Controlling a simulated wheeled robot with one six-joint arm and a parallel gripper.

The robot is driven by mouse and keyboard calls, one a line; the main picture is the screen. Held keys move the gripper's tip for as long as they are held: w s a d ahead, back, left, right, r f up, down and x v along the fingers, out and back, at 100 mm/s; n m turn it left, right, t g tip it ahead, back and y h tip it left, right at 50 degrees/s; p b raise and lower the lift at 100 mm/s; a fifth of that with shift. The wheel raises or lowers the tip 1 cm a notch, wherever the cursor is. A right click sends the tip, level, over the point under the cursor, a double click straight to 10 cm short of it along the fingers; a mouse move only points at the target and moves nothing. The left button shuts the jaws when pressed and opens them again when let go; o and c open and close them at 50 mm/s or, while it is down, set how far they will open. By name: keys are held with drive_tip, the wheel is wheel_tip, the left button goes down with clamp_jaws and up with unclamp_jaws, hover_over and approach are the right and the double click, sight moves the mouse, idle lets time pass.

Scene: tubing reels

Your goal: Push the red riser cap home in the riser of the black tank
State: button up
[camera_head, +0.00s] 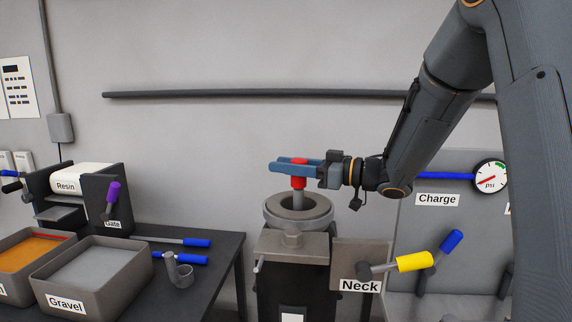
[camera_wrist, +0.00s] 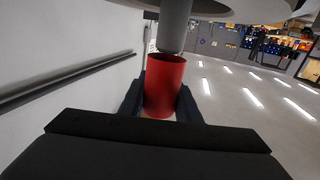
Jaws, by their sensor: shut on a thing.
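The red riser cap (camera_head: 298,182) is held upright between the blue fingers of my gripper (camera_head: 296,166), above the open neck of the black tank (camera_head: 292,279). A grey riser tube (camera_head: 298,198) stands in the middle of the tank's round collar (camera_head: 272,213), directly under the cap. In the wrist view the red cap (camera_wrist: 164,88) sits between my dark fingers (camera_wrist: 162,108), and the grey tube (camera_wrist: 173,25) meets its end, roughly in line with it. I cannot tell how far the cap and tube overlap. My gripper is shut on the cap.
A Neck plate (camera_head: 361,256) with a yellow-handled lever (camera_head: 414,262) stands right of the tank. A Charge panel with a gauge (camera_head: 490,176) is farther right. A dark table (camera_head: 212,262) on the left carries Gravel and Resin containers. A wall rail (camera_head: 250,95) runs behind.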

drive_tip(key=shift+f+b, duration=1.05)
drive_tip(key=shift+f, duration=1.2)
drive_tip(key=o, duration=1.1)
drive_tip(key=shift+o, duration=0.2)
drive_tip(key=shift+b+v, duration=1.4)
drive_tip(key=shift+v, duration=2.5)
